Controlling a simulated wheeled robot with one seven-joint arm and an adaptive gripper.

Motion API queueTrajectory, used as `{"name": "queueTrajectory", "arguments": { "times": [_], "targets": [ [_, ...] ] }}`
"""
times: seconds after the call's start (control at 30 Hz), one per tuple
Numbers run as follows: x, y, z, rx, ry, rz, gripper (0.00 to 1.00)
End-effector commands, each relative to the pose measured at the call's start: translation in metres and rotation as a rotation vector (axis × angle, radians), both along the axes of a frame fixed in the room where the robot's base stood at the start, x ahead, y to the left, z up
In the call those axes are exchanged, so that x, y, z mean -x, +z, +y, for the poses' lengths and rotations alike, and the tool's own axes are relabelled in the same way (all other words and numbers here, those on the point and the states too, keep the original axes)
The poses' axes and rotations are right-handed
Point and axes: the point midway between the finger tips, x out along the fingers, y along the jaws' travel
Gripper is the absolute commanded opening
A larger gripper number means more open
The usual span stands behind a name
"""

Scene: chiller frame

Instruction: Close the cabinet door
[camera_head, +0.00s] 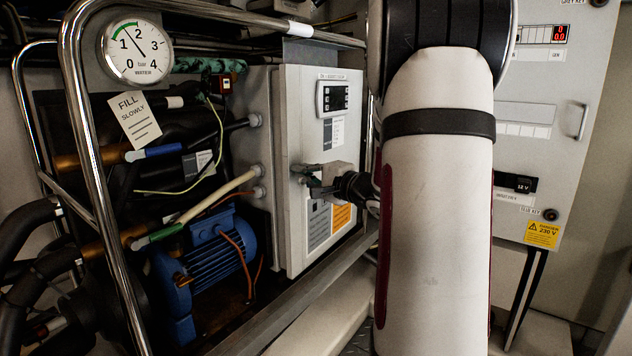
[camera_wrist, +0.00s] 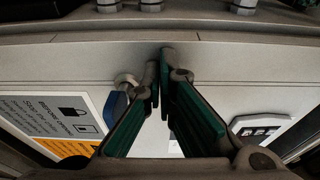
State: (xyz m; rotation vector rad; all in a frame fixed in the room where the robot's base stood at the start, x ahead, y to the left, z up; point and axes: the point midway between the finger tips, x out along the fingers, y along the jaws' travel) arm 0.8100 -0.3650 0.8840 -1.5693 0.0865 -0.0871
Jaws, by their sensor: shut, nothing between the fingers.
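The cabinet door (camera_head: 299,238) is the pale grey front of the box in the middle of the head view, with a small display panel and labels on it. It fills the wrist view (camera_wrist: 240,70) behind my fingers. Whether it is flush with its frame I cannot tell. My gripper (camera_head: 303,174) is at the door's left side at mid height. In the wrist view my gripper (camera_wrist: 160,60) is shut and empty, its fingertips together in front of the door face. Contact is unclear. A blue-handled key or latch (camera_wrist: 115,108) sits just left of the fingers.
A chrome tube frame (camera_head: 82,150) with a pressure gauge (camera_head: 137,48) stands at the left. A blue motor (camera_head: 205,262), hoses and pipes are beside the cabinet. A grey electrical panel (camera_head: 540,115) is at the right. My arm hides the space between.

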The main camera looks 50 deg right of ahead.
Motion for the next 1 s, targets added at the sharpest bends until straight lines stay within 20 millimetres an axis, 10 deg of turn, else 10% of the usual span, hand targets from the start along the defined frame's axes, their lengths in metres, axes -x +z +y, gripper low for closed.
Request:
{"name": "queueTrajectory", "arguments": {
  "times": [1.0],
  "targets": [
    [-0.025,0.0,0.004,-0.001,0.005,-0.002,0.0]
  ]
}}
